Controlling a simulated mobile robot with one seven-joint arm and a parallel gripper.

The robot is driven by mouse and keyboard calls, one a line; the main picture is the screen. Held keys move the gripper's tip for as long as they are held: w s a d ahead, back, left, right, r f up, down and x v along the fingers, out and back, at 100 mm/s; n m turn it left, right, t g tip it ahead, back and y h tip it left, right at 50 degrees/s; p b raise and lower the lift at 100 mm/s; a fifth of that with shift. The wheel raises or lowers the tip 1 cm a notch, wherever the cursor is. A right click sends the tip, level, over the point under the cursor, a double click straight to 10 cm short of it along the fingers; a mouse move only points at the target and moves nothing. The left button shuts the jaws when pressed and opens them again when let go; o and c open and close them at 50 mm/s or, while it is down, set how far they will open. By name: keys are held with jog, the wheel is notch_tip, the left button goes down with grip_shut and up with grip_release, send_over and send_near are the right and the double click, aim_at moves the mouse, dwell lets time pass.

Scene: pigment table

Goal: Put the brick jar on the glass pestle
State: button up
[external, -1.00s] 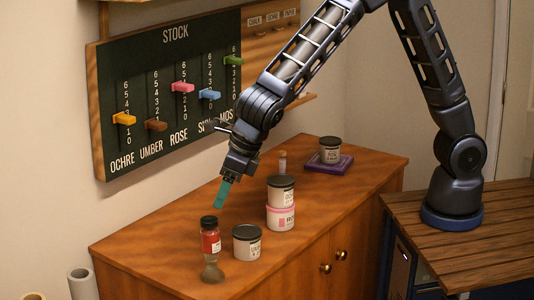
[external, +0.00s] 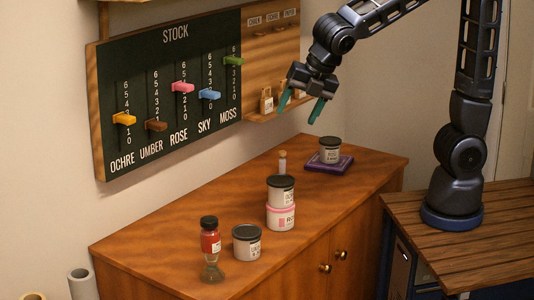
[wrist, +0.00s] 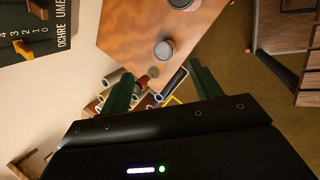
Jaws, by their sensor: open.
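The brick jar (external: 210,242), red with a black lid and a pale label, stands upright on the glass pestle (external: 212,272) at the near left of the cabinet top. The pestle's clear lower part shows beneath the jar. In the wrist view the red jar (wrist: 142,82) is small and partly hidden, and its contact with the pestle cannot be made out. My gripper (external: 301,107) is open and empty, with its teal fingers apart. It is high above the far part of the cabinet, well to the right of the jar.
A grey jar (external: 246,243) stands right of the pestle. A dark-lidded jar (external: 281,192) sits on a pink-banded jar (external: 281,217). Another jar (external: 329,150) rests on a purple pad (external: 318,165). The stock board (external: 175,100) hangs on the wall behind.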

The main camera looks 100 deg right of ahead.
jog(key=s+d+m+y, duration=0.1)
jog(key=s+d+m, duration=0.2)
jog(key=s+m, duration=0.5)
jog(key=s+d+m+y, duration=0.1)
jog(key=s+d+m, duration=0.2)
jog(key=s+m, duration=0.6)
jog(key=s+r, duration=0.1)
jog(key=s, duration=0.6)
jog(key=shift+s+d, duration=0.3)
jog(key=shift+s, duration=0.1)
